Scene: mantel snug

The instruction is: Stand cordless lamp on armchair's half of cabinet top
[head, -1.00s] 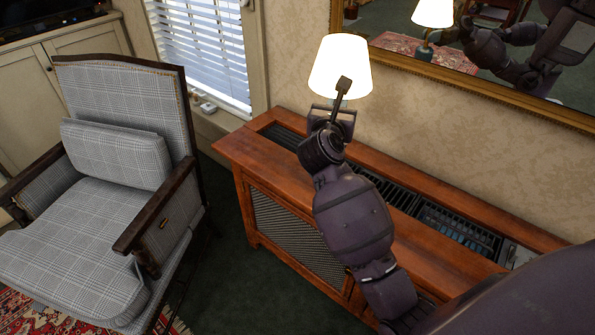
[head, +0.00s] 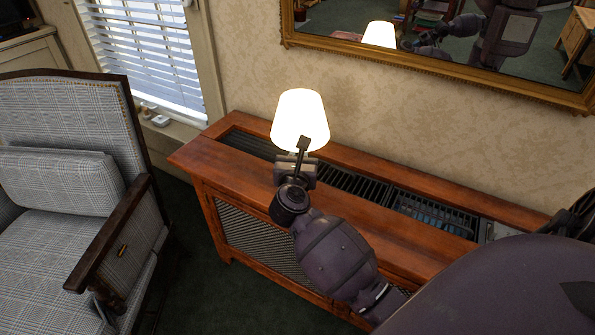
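The cordless lamp (head: 300,116) has a glowing white cone shade and appears upright over the cabinet top, left of its middle, on the armchair's side. My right gripper (head: 304,146) is at the lamp just below the shade and appears shut on it. The gripper and wrist hide the lamp's stem and base, so I cannot tell whether the base touches the top. The wooden cabinet (head: 213,155) has dark slatted grilles in its top. The grey checked armchair (head: 60,185) stands to its left. My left gripper is not in view.
A gilt-framed mirror (head: 440,65) hangs behind the cabinet and reflects the shade and my arm. A window with blinds (head: 150,50) is at the back left. The cabinet top's left end is clear. Dark green floor shows between armchair and cabinet.

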